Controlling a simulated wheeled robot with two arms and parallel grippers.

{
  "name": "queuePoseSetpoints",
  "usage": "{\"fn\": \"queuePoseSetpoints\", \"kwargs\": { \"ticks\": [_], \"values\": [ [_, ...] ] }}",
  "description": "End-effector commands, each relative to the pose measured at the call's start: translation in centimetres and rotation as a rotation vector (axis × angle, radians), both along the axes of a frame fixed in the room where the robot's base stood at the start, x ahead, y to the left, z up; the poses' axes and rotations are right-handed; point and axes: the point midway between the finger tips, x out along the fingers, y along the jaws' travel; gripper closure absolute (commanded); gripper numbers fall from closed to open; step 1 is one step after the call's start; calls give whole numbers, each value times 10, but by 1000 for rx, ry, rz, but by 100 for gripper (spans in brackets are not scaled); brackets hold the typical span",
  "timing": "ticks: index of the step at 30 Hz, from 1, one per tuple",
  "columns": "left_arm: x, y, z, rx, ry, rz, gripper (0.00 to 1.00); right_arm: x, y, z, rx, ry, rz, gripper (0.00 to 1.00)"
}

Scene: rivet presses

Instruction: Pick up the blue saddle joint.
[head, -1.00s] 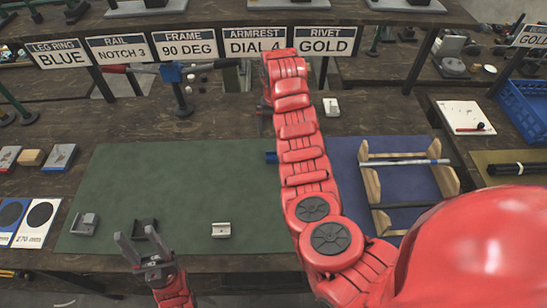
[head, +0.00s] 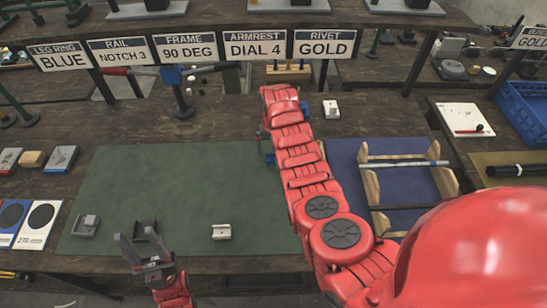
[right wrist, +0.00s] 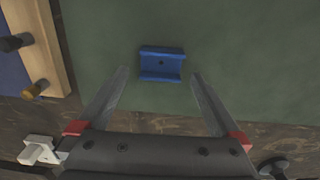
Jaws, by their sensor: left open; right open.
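The blue saddle joint (right wrist: 161,64) lies on the green mat (right wrist: 250,60) in the right wrist view, a short channel-shaped block with a small hole. My right gripper (right wrist: 160,75) is open, its two fingers on either side of the joint's lower part in the picture; no contact shows. In the head view a bit of blue (head: 270,158) shows at the mat's right edge, mostly hidden by my right arm, as is the right gripper. My left gripper (head: 136,238) is open and empty over the mat's front, by a dark saddle joint (head: 146,228).
A grey saddle joint (head: 86,225) and a pale one (head: 221,231) lie on the mat's front. A wooden rack (head: 371,185) holding rods stands on the blue mat at right. A white fixture (head: 331,108) stands behind. The mat's middle is clear.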

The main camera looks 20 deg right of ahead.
Motion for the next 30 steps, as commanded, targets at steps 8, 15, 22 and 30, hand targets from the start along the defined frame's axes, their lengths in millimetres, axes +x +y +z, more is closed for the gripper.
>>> {"fn": "queuePoseSetpoints", "kwargs": {
  "ticks": [8, 15, 22, 30],
  "values": [
    [0, 0, 0, 0, 0, 0, 50, 0, 0, -2, 0, -1, 0, 2],
    [0, 0, 0, 0, 0, 0, 50, 0, 0, -1, 0, -1, 0, 45],
    [0, 0, 0, 0, 0, 0, 50, 0, 0, -1, 0, -1, 0, 86],
    [0, 0, 0, 0, 0, 0, 50, 0, 0, -1, 0, -1, 0, 89]
  ]
}}
